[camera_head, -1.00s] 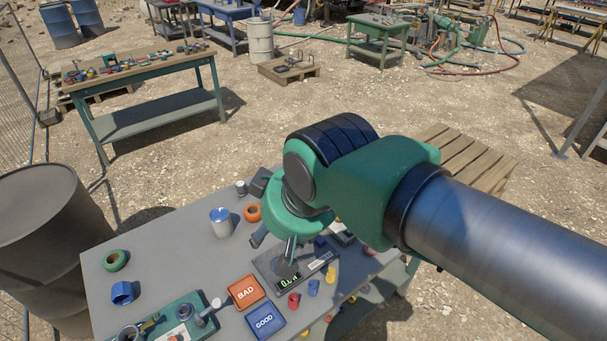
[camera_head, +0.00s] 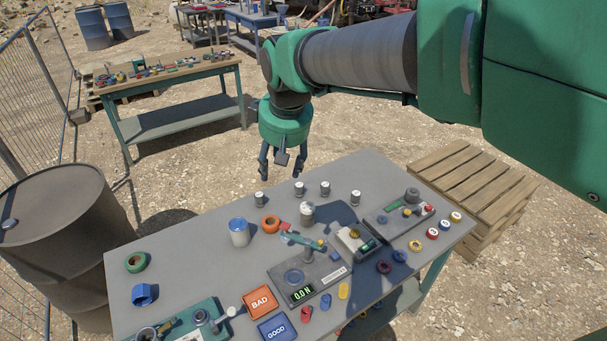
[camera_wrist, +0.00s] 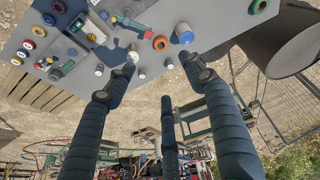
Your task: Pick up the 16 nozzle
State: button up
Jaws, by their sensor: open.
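The 16 nozzle cannot be singled out, as no number 16 is readable. Small ring-like pieces in red, blue and yellow lie along the right side of the grey bench (camera_head: 185,248). A red piece with a white centre (camera_head: 432,233), a blue one (camera_head: 444,224) and a yellow one (camera_head: 455,217) sit near the right edge. Similar pieces show at the upper left of the wrist view, including a red one (camera_wrist: 39,31). My gripper (camera_head: 282,165) is open and empty, pointing down above the bench's far edge. Its fingers (camera_wrist: 166,80) are spread in the wrist view.
Several small grey cylinders (camera_head: 325,188) stand near the far edge below my gripper. A pallet stack (camera_head: 470,180) stands right, a barrel (camera_head: 70,235) left.

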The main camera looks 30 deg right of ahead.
jog(key=w+d+f+n+g+p, duration=0.1)
jog(key=w+d, duration=0.3)
jog(key=w, duration=0.2)
jog(key=w+d+f+p, duration=0.1)
jog(key=w+d, duration=0.3)
jog(key=w, duration=0.3)
jog(key=n+g+p, duration=0.3)
jog(key=n+p, duration=0.1)
jog(key=p, duration=0.3)
send_over(325, 183)
notch_tip(325, 183, down, 31)
jog(key=shift+a+r+y, duration=0.1)
jog(key=shift+y, duration=0.2)
jog(key=shift+f+p, duration=0.35)
jog(key=shift+f, duration=3.95)
